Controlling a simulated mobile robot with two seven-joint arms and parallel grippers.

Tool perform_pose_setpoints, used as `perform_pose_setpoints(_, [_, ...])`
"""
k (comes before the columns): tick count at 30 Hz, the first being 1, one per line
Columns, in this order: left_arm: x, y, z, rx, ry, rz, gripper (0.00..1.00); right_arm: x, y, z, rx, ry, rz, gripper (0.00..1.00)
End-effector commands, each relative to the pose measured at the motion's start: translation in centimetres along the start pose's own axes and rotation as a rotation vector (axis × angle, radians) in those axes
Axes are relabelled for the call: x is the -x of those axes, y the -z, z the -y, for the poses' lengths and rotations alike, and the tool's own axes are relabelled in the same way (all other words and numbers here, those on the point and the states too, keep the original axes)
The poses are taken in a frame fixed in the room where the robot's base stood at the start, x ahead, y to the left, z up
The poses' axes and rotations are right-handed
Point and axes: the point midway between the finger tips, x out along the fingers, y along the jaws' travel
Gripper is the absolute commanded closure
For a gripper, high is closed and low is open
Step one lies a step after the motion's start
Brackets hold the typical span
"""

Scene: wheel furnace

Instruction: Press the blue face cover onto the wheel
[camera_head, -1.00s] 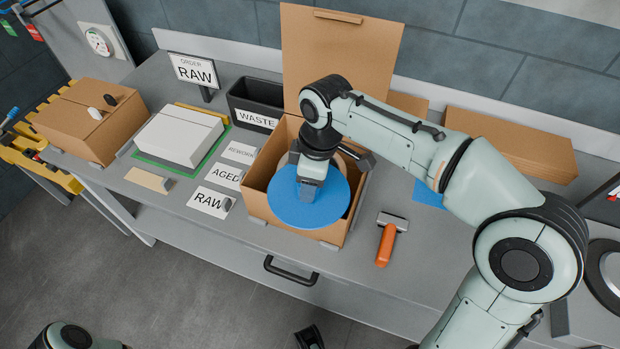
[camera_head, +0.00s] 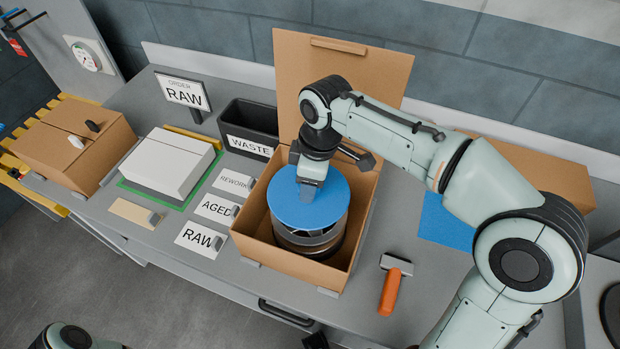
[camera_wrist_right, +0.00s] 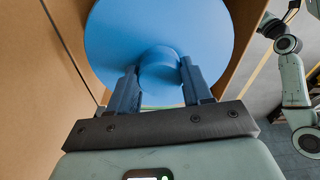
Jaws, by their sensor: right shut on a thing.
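The blue face cover (camera_head: 331,203) is a round disc with a central knob. My right gripper (camera_head: 312,180) is shut on that knob, and its two fingers flank the knob in the right wrist view (camera_wrist_right: 159,70). The cover lies over the metallic wheel (camera_head: 312,240) inside the open cardboard box (camera_head: 283,256), roughly centred on it. Only the wheel's side and lower rim show below the disc; I cannot tell whether the cover is fully seated. Part of my left arm shows at the bottom left; its gripper is not clearly visible.
The box's raised flap (camera_head: 345,75) stands behind my right arm. To its left are the black WASTE bin (camera_head: 250,120), label cards and a white box (camera_head: 168,165). An orange-handled tool (camera_head: 390,292) lies right of the box, with a blue sheet (camera_head: 445,222) behind.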

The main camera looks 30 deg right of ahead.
Motion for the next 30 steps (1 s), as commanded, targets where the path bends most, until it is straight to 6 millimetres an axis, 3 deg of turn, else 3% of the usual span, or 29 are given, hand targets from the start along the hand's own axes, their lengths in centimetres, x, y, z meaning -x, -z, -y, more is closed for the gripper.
perform_pose_setpoints(5, [0.3,0.0,-0.1,-0.001,0.000,-0.001,0.00,0.1,-0.1,0.0,-0.014,-0.002,0.000,0.73])
perform_pose_setpoints(24, [-3.1,0.5,0.9,0.000,-0.002,-0.011,0.00,-5.3,-0.8,0.0,-0.013,-0.001,0.001,0.73])
perform_pose_setpoints(30, [-3.3,0.8,0.9,-0.001,-0.004,-0.019,0.00,-5.8,-0.8,0.0,-0.013,-0.001,0.001,0.73])
